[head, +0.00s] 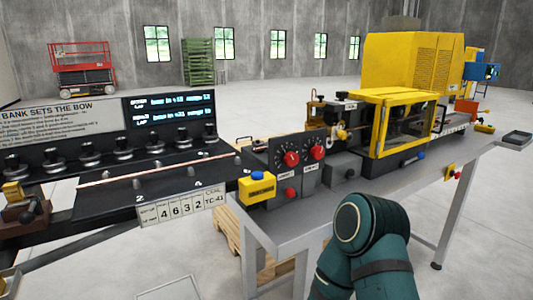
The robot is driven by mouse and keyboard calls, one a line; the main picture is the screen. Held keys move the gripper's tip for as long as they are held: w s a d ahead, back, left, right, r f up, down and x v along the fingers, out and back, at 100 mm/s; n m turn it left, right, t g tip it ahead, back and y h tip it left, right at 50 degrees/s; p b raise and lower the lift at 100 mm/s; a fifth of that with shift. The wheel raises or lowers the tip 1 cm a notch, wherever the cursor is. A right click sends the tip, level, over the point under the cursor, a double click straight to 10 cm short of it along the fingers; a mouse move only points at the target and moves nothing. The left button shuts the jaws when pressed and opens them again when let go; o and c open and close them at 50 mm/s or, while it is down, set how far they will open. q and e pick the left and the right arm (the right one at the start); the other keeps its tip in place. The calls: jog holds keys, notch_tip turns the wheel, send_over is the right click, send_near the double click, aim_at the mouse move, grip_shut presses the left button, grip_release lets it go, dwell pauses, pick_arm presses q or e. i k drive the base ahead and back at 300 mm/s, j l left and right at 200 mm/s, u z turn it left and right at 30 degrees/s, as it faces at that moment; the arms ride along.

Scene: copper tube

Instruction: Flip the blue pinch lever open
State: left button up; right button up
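Two small blue parts could be the blue pinch lever, and I cannot tell which it is. One blue part (258,176) sits on top of a yellow box at the front left of the machine. Another blue knob (421,155) is low at the front of the yellow-framed enclosure (408,118). Both are too small to tell whether a lever is open or shut. Neither gripper is in view. Only a teal link of my own arm shows at the bottom, apart from both blue parts in the picture.
A copper-coloured tube (150,165) lies along the dark bed at the left, below a row of black knobs (90,150). A grey table (480,148) carries the machine. A wooden pallet (228,240) is below.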

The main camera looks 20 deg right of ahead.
aim_at(421, 155)
jog(key=z, duration=1.65)
jog(key=i+l, duration=1.15)
jog(key=l, duration=0.2)
jog(key=u, duration=1.2)
